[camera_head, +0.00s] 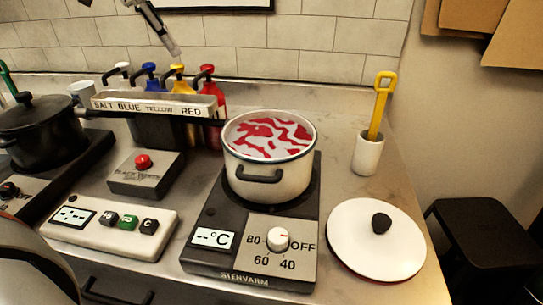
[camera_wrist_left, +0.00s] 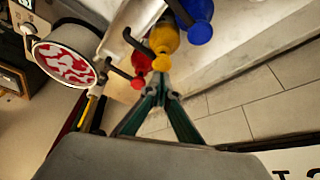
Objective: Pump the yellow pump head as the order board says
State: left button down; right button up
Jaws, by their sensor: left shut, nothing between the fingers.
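The yellow pump head (camera_head: 177,69) is at the back of the counter, with its bottle largely hidden behind the label strip (camera_head: 158,105) reading SALT, BLUE, YELLOW, RED. My left gripper (camera_head: 175,52) is shut and empty, pointing down just above the yellow pump head. In the left wrist view the shut fingertips (camera_wrist_left: 161,82) appear right by the yellow pump head (camera_wrist_left: 162,62); I cannot tell whether they touch. A framed board (camera_head: 215,4) is cut off at the top; a bit of lettering shows in the left wrist view (camera_wrist_left: 300,163), but its order cannot be read. My right gripper is not in view.
Blue (camera_head: 149,70) and red (camera_head: 206,70) pumps stand close on either side. A pot with red and white contents (camera_head: 270,138) sits on a hotplate (camera_head: 245,270). A black pot (camera_head: 38,135), red-button box (camera_head: 143,162), white lid (camera_head: 376,240) and yellow-handled tool (camera_head: 379,105) stand around.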

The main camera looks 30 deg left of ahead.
aim_at(176, 65)
pick_arm(q)
jog(key=shift+f+b, duration=0.6)
jog(key=shift+f, duration=1.1)
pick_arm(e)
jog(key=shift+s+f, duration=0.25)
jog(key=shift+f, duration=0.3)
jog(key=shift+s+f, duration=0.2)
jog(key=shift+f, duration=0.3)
pick_arm(q)
jog(key=shift+r, duration=1.6)
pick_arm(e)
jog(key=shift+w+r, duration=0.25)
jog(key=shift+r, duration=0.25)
pick_arm(q)
jog(key=shift+f, duration=0.15)
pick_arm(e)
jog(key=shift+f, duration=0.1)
